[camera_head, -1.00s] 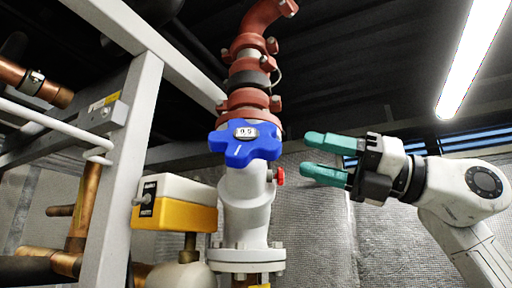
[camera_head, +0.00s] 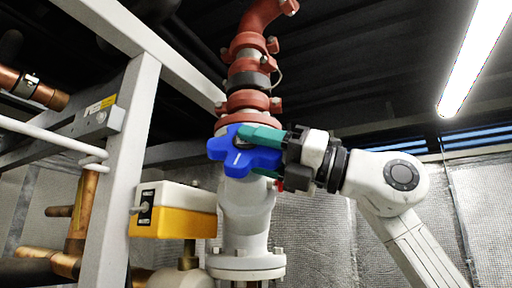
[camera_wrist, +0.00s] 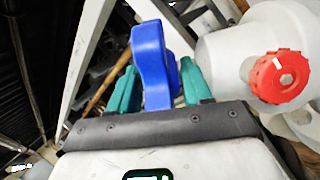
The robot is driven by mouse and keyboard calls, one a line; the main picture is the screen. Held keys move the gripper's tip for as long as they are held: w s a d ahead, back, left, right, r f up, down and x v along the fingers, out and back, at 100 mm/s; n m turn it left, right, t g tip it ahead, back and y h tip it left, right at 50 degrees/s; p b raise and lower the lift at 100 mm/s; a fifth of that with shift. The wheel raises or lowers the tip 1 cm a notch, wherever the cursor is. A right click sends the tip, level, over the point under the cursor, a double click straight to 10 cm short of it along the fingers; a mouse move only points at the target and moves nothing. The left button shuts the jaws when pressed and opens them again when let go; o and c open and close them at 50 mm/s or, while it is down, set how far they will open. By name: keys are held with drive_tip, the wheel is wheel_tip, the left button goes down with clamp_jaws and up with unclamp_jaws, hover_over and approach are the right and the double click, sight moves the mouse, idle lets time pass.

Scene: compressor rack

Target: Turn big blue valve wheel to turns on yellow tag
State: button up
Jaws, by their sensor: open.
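The big blue valve wheel (camera_head: 232,158) sits on a grey-white valve body (camera_head: 246,205) in the middle of the head view. Its counter read 0.5 earlier and is now covered by a finger. My gripper (camera_head: 262,152) has come in from the right, with its green fingers above and below the wheel's right lobe. In the wrist view the blue lobe (camera_wrist: 152,65) stands between the two open green fingers (camera_wrist: 158,88), with a gap on the left side. The yellow tag's writing is not readable; a small yellow piece showed at the valve's base earlier.
A small red knob (camera_wrist: 281,77) on the valve is close beside my gripper. A yellow and white box (camera_head: 174,210) stands left of the valve. Red pipe flanges (camera_head: 248,100) rise above. A white frame post (camera_head: 122,170) is further left.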

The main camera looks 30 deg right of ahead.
clamp_jaws()
idle(0.3)
drive_tip(key=shift+r+g+p, duration=0.15)
drive_tip(key=shift+g+p, duration=0.15)
drive_tip(key=shift+p, duration=0.2)
